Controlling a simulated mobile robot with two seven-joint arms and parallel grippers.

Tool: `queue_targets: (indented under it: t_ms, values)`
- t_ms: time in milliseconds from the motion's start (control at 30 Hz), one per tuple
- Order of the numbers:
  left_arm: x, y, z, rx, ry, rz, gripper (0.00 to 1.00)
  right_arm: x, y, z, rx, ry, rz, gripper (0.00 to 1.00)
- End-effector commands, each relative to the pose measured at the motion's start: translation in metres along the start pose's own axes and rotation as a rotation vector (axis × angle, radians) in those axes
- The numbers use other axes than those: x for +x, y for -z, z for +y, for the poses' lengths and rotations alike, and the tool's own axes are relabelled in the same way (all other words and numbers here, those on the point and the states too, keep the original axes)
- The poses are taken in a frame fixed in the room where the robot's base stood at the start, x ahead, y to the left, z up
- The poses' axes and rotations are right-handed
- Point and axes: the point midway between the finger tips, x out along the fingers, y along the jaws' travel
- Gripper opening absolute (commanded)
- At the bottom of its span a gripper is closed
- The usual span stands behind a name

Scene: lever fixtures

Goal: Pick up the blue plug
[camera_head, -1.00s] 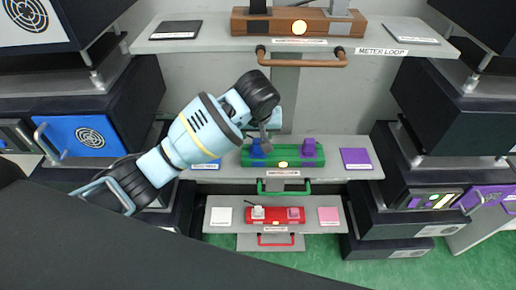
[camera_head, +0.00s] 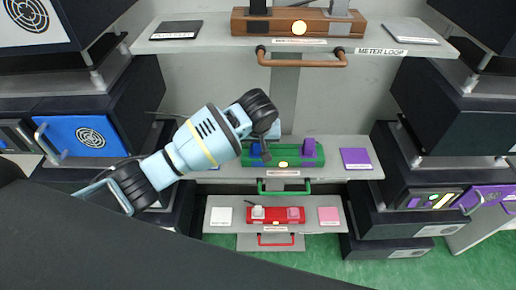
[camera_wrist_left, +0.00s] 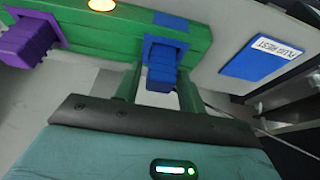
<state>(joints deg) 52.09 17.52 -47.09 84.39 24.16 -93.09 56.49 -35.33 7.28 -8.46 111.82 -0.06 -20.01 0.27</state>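The blue plug (camera_wrist_left: 161,72) stands in a blue-rimmed socket on the green fixture (camera_wrist_left: 105,40) in the left wrist view. My left gripper (camera_wrist_left: 160,92) is open, with one finger on each side of the plug and a narrow gap showing beside it. In the head view the blue plug (camera_head: 256,150) is partly hidden by my left wrist, and my left gripper (camera_head: 265,148) is over it, its fingers mostly hidden. My right gripper is in neither view.
A purple plug (camera_head: 309,147) stands at the right end of the green fixture. A purple pad (camera_head: 356,159) lies right of it. A blue plug rest pad (camera_wrist_left: 260,57) lies on the grey shelf. A red fixture (camera_head: 275,215) sits below, a brown one (camera_head: 298,22) above.

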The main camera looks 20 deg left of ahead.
Motion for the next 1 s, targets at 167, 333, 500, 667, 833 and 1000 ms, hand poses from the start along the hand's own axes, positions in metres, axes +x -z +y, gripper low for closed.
queue_targets:
  t_ms: [167,333,500,667,833,1000]
  values:
    - [0.000,0.000,0.000,0.000,0.000,0.000,0.16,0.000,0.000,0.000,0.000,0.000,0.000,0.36]
    - [0.000,0.000,0.000,0.000,0.000,0.000,0.04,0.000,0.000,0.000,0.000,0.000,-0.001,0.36]
    - [-0.001,0.000,0.000,0.000,0.000,0.001,0.04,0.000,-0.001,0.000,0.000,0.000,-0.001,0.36]
    - [-0.007,0.003,0.001,0.000,-0.001,0.001,0.04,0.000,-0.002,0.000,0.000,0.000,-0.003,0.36]
    - [-0.024,0.011,0.001,0.000,-0.003,0.002,0.04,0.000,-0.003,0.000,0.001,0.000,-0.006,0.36]
    - [-0.037,0.005,-0.009,0.000,-0.001,0.000,0.04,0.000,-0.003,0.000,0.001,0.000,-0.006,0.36]
